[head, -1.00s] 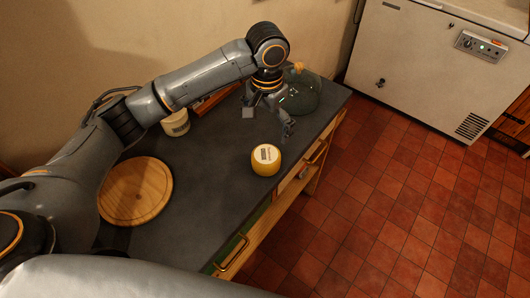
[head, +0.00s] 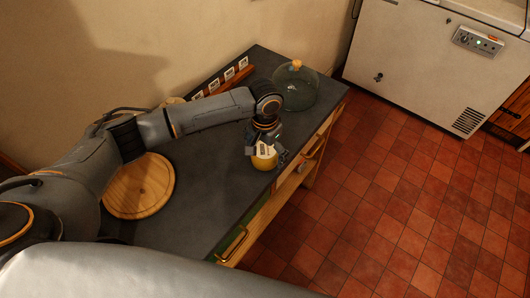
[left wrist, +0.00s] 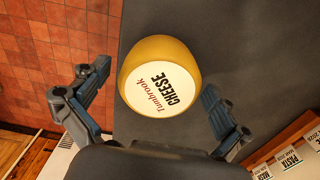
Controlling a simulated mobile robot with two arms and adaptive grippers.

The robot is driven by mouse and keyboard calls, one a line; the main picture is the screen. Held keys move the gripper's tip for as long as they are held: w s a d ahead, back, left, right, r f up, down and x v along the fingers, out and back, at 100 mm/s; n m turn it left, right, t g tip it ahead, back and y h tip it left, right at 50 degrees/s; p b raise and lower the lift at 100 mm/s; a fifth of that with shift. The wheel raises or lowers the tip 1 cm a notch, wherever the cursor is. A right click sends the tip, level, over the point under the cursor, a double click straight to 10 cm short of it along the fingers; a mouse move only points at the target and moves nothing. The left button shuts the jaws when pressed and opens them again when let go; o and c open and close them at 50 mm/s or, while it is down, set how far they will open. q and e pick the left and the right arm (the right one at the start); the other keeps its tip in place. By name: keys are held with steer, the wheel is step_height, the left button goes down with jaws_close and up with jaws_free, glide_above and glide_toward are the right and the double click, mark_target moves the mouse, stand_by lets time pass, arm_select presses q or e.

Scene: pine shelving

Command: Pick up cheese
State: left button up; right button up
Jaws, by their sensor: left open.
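The cheese (head: 263,160) is a yellow, rounded piece with a white label on top, standing on the dark worktop near its front edge. In the left wrist view the cheese (left wrist: 160,80) shows its label reading "CHEESE" and lies between and just beyond the open fingers. My left gripper (head: 266,154) is over the cheese, with a finger on either side, and hides part of it. In the left wrist view the left gripper (left wrist: 158,100) is open, with visible gaps between the fingers and the cheese. My right gripper is not in view.
A round wooden board (head: 140,188) lies on the worktop (head: 205,160) to the left. A glass dome with a yellow knob (head: 296,88) stands at the far end. A labelled rack (head: 225,80) runs along the wall. A white chest freezer (head: 425,60) stands beyond the tiled floor.

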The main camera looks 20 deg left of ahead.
arm_select(q)
steer(key=c, duration=1.4)
steer(key=shift+r, duration=0.1)
steer(key=shift+c, duration=0.2)
